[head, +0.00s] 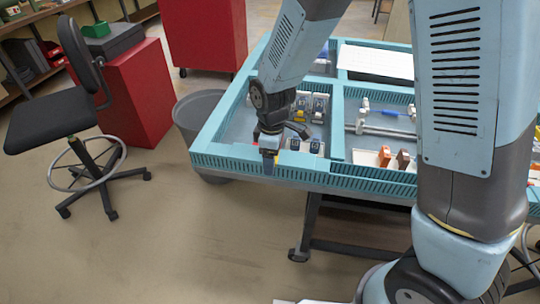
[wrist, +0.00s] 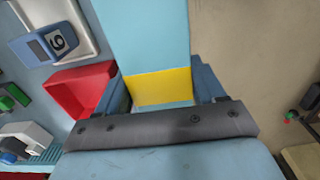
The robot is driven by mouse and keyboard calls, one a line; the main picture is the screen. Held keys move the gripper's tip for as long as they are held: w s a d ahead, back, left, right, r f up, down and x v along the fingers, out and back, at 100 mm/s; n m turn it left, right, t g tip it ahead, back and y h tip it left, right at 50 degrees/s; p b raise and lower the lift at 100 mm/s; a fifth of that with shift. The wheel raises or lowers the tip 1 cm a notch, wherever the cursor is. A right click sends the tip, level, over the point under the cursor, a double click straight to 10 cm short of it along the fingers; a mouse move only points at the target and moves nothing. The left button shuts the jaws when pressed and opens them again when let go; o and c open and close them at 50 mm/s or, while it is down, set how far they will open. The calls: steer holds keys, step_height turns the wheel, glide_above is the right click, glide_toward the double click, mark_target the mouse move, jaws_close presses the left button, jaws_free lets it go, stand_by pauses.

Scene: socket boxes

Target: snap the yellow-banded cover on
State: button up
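My gripper (head: 268,160) hangs at the near left corner of the light-blue table, by its rim. In the wrist view my gripper (wrist: 163,88) has its two blue fingers apart, with a yellow band filling the gap between them. This looks like the yellow-banded cover (wrist: 160,88), held between the fingers; most of it is hidden by my gripper. A red open box (wrist: 80,90) lies left of the fingers in the wrist view. I cannot tell which box the cover fits.
The light-blue table (head: 215,148) has a raised rim and divided bays with several parts. A grey bin (head: 195,118) and a black chair (head: 50,125) stand left. Floor in front is clear.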

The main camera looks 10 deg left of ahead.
steer(key=c, duration=0.8)
steer(key=shift+r, duration=0.3)
steer(key=shift+r, duration=2.4)
